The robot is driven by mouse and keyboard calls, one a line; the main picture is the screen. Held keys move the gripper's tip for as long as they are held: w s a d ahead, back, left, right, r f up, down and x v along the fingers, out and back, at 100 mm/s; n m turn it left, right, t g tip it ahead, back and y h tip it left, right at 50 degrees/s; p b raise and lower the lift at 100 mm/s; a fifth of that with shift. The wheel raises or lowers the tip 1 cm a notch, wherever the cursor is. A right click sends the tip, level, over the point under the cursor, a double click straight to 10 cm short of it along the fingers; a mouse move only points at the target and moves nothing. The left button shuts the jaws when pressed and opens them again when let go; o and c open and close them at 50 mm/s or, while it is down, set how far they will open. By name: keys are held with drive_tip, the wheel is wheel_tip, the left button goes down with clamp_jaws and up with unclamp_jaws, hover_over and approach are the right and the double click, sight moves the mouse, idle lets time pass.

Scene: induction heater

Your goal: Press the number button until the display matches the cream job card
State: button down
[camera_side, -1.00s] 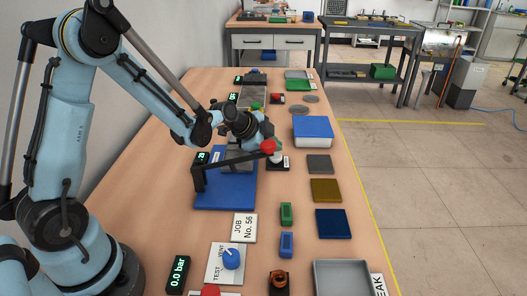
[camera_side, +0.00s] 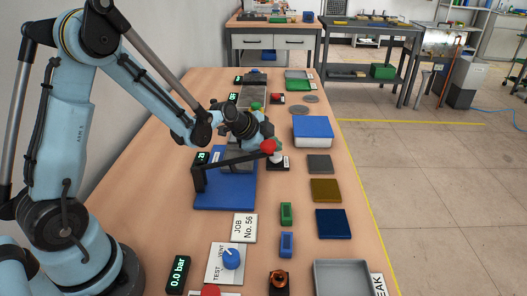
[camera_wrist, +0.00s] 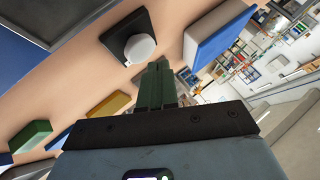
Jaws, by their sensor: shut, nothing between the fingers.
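The cream job card (camera_side: 243,227) reads "JOB No. 56" and lies in front of the blue press base (camera_side: 222,200). A small dark display (camera_side: 202,158) stands at the back of that base; its green digits are too small to read surely. In the wrist view the white button (camera_wrist: 140,48) is just beyond my gripper (camera_wrist: 160,66). Its green fingers are shut and empty, with tips close to the button; I cannot tell whether they touch.
A blue-lidded white box (camera_side: 312,132) stands right of the button. Grey, olive and navy plates lie along the right side. A pressure display (camera_side: 178,273) reads 0.0 bar near a blue knob (camera_side: 232,259). A grey tray (camera_side: 342,278) is at the front.

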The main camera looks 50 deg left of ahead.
sight(273, 158)
drive_tip(key=shift+f, duration=0.1)
drive_tip(key=shift+f, duration=0.3)
drive_tip(key=shift+f, duration=0.5)
idle(0.7)
idle(0.3)
drive_tip(key=shift+r, duration=0.95)
drive_tip(key=shift+r, duration=0.1)
drive_tip(key=shift+r, duration=2.4)
